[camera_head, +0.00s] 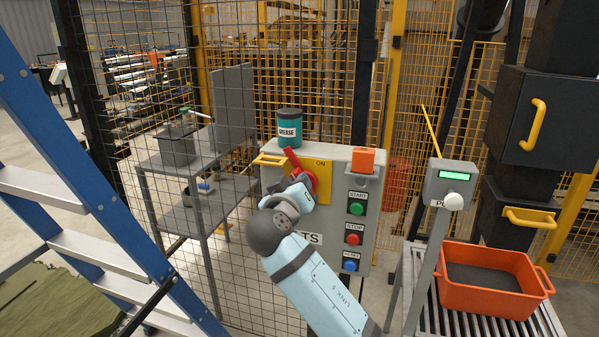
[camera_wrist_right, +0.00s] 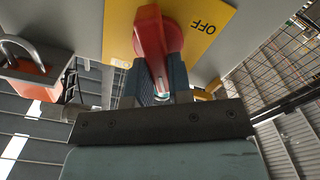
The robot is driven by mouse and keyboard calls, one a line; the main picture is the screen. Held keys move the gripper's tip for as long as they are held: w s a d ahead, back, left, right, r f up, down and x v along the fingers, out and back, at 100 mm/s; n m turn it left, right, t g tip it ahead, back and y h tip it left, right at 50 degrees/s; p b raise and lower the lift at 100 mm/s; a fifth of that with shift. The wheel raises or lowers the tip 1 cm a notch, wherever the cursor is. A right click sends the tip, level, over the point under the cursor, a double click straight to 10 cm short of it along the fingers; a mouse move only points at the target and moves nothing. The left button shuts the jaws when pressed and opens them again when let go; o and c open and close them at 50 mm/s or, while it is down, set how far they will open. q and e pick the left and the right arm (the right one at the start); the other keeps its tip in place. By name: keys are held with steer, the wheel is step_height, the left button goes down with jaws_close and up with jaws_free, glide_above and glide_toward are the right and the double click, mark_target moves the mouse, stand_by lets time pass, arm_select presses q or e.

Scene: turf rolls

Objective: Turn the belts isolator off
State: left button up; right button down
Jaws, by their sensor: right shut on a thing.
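The grey control box (camera_head: 339,221) carries a yellow plate (camera_head: 325,166) with an "ON" label at its top. A red rotary handle (camera_head: 291,160) on the plate tilts up and to the left in the head view. My right gripper (camera_head: 301,190) is at the handle, covering part of the plate and the box's lettering, of which "TS" shows. In the right wrist view, the red handle (camera_wrist_right: 152,42) runs down between the fingers of my right gripper (camera_wrist_right: 156,85), which is shut on it. "OFF" shows upside down on the plate (camera_wrist_right: 203,20). My left gripper is not in view.
Green START (camera_head: 356,208), red STOP (camera_head: 352,239) and blue (camera_head: 349,265) buttons sit right of the handle. A grease can (camera_head: 289,128) and orange padlock (camera_head: 363,160) are at the box's top. An orange crate (camera_head: 490,300) stands right; a blue ladder (camera_head: 60,130) stands left.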

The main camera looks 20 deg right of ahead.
arm_select(q)
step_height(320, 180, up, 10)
steer(key=p, duration=1.2)
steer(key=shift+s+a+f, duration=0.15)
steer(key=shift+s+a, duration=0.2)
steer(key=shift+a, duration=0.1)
arm_select(e)
steer(key=shift+w+a+f+n, duration=0.1)
steer(key=shift+f+n, duration=0.1)
steer(key=shift+n, duration=1.8)
steer(key=shift+a+f+n, duration=0.1)
steer(key=shift+f+n, duration=0.05)
steer(key=shift+n, duration=1.85)
steer(key=shift+w+a+f+n, duration=0.1)
steer(key=shift+f+n, duration=0.1)
steer(key=shift+n, duration=1.8)
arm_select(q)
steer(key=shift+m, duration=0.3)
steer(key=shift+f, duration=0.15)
arm_select(e)
steer(key=c, duration=1)
jaws_free()
steer(key=shift+c, duration=0.2)
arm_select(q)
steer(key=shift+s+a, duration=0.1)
arm_select(e)
steer(key=shift+s, duration=0.1)
